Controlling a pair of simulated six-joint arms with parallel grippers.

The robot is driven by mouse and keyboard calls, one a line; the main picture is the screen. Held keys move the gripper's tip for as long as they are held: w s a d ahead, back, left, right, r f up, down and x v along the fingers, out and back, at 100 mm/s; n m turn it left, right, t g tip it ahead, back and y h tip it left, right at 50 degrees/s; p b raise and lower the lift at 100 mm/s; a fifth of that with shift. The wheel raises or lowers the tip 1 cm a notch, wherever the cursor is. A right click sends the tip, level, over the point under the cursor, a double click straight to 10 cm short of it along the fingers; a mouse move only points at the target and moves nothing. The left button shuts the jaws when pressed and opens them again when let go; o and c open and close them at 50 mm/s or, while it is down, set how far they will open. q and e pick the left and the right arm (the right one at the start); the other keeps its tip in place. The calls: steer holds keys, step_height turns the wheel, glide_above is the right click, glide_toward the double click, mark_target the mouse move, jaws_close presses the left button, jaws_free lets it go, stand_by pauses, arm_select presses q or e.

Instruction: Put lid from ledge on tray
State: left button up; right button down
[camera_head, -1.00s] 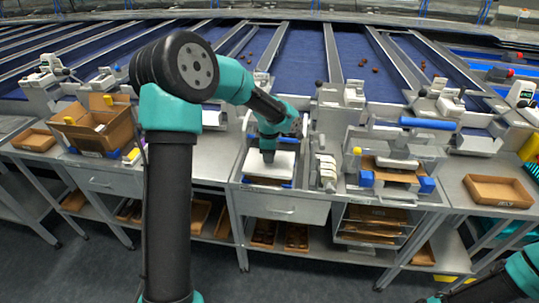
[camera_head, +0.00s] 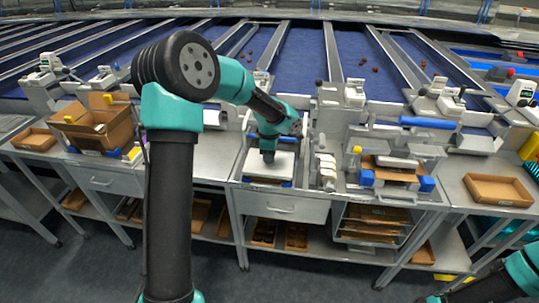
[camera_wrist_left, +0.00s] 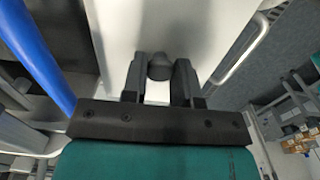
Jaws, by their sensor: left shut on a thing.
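A white flat lid (camera_head: 284,164) lies level at the middle workstation, under my left gripper (camera_head: 267,157). In the left wrist view the lid (camera_wrist_left: 215,35) fills the middle, and its dark round knob (camera_wrist_left: 160,66) sits between the two fingers of my left gripper (camera_wrist_left: 162,82), which is shut on it. A tray beneath the lid cannot be made out; the lid covers what is under it. Whether the lid rests on something or hangs just above it cannot be told. My right arm shows at the lower right, but its gripper is out of the picture.
A blue bar (camera_wrist_left: 38,55) runs close beside the lid in the left wrist view. White-topped items (camera_head: 326,170) stand right of the lid. An open cardboard box (camera_head: 98,128) stands on the left bench, and a shallow brown box (camera_head: 499,190) on the right bench.

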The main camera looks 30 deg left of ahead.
arm_select(q)
steer(key=shift+f, duration=0.3)
stand_by(0.4)
steer(key=o, duration=1.4)
steer(key=shift+c, duration=0.2)
steer(key=shift+r, duration=0.1)
steer(key=shift+r, duration=3.45)
steer(key=shift+f, duration=0.1)
